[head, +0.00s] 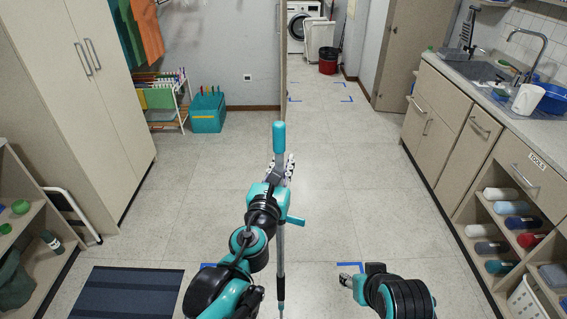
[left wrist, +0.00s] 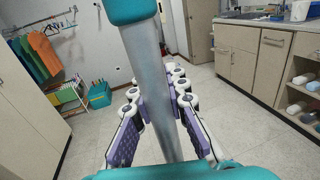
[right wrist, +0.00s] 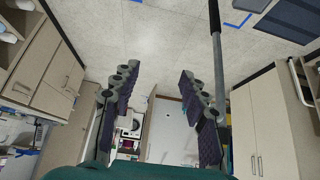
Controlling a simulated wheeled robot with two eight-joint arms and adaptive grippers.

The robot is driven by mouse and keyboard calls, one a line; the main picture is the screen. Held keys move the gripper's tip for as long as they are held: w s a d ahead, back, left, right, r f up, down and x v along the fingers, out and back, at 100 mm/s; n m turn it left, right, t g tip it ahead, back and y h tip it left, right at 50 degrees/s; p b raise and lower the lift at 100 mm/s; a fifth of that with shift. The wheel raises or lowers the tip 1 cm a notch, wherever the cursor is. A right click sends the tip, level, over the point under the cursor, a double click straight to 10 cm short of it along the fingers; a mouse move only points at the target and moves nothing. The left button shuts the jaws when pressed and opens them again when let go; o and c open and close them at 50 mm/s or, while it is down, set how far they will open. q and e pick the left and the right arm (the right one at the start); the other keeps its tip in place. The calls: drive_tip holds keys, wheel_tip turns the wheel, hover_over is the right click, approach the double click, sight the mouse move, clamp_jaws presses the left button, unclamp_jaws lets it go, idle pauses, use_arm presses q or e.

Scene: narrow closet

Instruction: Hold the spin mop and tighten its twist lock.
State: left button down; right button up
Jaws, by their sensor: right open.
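The spin mop stands roughly upright in the middle of the head view, with a teal grip (head: 279,138) on top of a grey pole (head: 281,252). My left gripper (head: 285,168) is closed around the upper pole. In the left wrist view the pole (left wrist: 158,85) runs between its purple finger pads, below the teal grip. A dark section (head: 281,287) low on the pole may be the twist lock; it also shows in the right wrist view (right wrist: 213,15). My right gripper (right wrist: 158,85) is open and empty, with the pole beyond its right-hand finger. The mop head is out of view.
A striped dark mat (head: 125,292) lies at the lower left. Cabinets stand at left (head: 95,85), and a counter with a sink (head: 475,72) runs along the right. A teal bin (head: 208,112) and drying rack stand behind. The middle floor is clear.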

drive_tip(key=shift+w, duration=0.15)
clamp_jaws()
drive_tip(key=w+a+r+m+g+y, duration=0.1)
drive_tip(key=w+a+m+g+y, duration=0.4)
drive_tip(key=w+y, duration=0.6)
drive_tip(key=w+d+r+n+y, duration=0.1)
drive_tip(key=w+d+n+y, duration=0.2)
drive_tip(key=w+d+y, duration=0.3)
drive_tip(key=shift+w+r+n+y, duration=0.15)
drive_tip(key=shift+w+n+y, duration=0.3)
drive_tip(key=shift+w, duration=0.7)
drive_tip(key=shift+d, duration=0.1)
